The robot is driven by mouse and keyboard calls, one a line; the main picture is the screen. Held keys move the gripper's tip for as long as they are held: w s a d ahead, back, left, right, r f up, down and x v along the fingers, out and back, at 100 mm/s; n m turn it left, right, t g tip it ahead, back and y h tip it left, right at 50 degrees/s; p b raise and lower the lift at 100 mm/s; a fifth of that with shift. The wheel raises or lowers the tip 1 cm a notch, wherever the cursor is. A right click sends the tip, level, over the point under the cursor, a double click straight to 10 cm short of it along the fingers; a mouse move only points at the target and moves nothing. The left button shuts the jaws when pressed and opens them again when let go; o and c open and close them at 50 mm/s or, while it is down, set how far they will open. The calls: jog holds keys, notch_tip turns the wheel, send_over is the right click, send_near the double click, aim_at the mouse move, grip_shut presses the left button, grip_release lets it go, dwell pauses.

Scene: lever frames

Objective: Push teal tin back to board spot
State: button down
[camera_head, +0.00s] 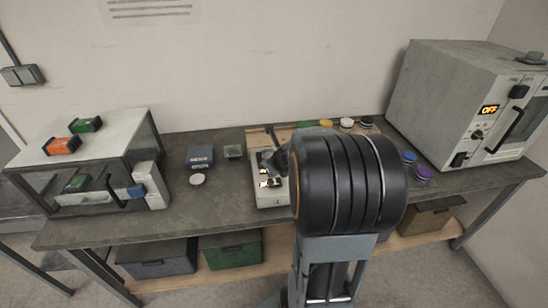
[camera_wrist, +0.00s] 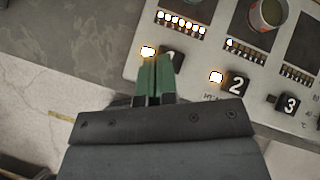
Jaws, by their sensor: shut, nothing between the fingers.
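My gripper (camera_wrist: 156,60) is shut and empty in the wrist view. Its green fingertips are at the pale control board (camera_wrist: 190,70), beside the dark button marked 1 and a lit lamp; I cannot tell whether they touch the button. In the head view the pale board (camera_head: 270,200) is partly hidden behind my arm.
Buttons marked 2 (camera_wrist: 236,84) and 3 (camera_wrist: 289,104) are to the right. A glass-fronted box (camera_head: 90,165) stands left and a grey oven (camera_head: 455,100) showing OFF stands right. Blue (camera_head: 410,156) and purple (camera_head: 424,172) tins are near the oven.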

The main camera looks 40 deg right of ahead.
jog(key=w+d+f+m+b, duration=0.1)
jog(key=w+d+f, duration=0.1)
jog(key=f, duration=0.1)
jog(key=w+d+f+m+h+b, duration=0.1)
jog(key=w+d+f+m, duration=0.1)
jog(key=f, duration=0.1)
jog(key=w+d+f+m+b, duration=0.1)
jog(key=w+d+f+b, duration=0.1)
jog(key=shift+w+d+f+m, duration=0.1)
jog(key=shift+d+f+m, duration=0.05)
jog(key=shift+f+m, duration=0.2)
jog(key=shift+w+d+r+p, duration=0.15)
jog(key=shift+w+p, duration=0.25)
jog(key=shift+w, duration=0.15)
jog(key=shift+w+d+r+p, duration=0.15)
jog(key=shift+w+p, duration=0.25)
jog(key=shift+w, duration=0.1)
jog(key=shift+w+d+f+p, duration=0.1)
jog(key=shift+w+d+p, duration=0.1)
jog(key=shift+w, duration=0.2)
jog(key=shift+w+d+p, duration=0.1)
jog(key=shift+w+p, duration=0.05)
jog(key=shift+w, duration=0.25)
